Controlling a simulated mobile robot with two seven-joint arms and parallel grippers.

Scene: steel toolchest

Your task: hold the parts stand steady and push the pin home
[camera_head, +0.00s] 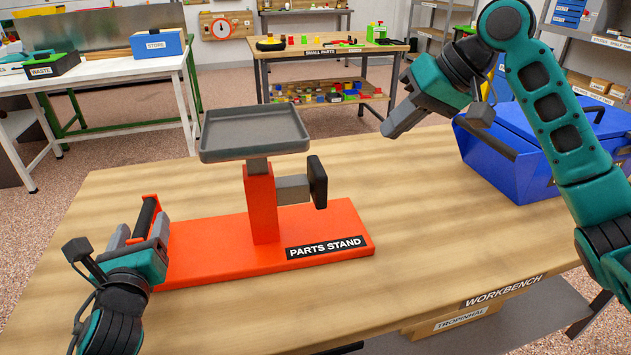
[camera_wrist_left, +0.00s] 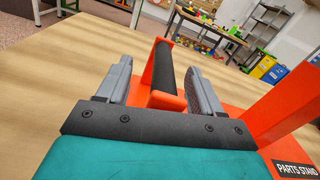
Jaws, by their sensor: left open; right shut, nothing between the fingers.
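The orange parts stand (camera_head: 210,247) lies on the workbench, with an upright post (camera_head: 262,205) carrying a grey tray (camera_head: 255,135). A grey pin (camera_head: 293,188) with a black end plate (camera_head: 318,182) sticks out of the post's right side. A black bar handle (camera_head: 146,217) stands at the base's left end. My left gripper (camera_head: 143,240) is open at that handle; in the left wrist view its fingers (camera_wrist_left: 161,82) lie either side of the black bar (camera_wrist_left: 163,68), apart from it. My right gripper (camera_head: 389,132) is shut and empty, above the bench, right of the pin.
A blue lidded box (camera_head: 510,165) stands on the workbench (camera_head: 430,225) at the right, beneath my right arm. The bench top between the stand and the box is clear. Other tables (camera_head: 330,50) stand farther back.

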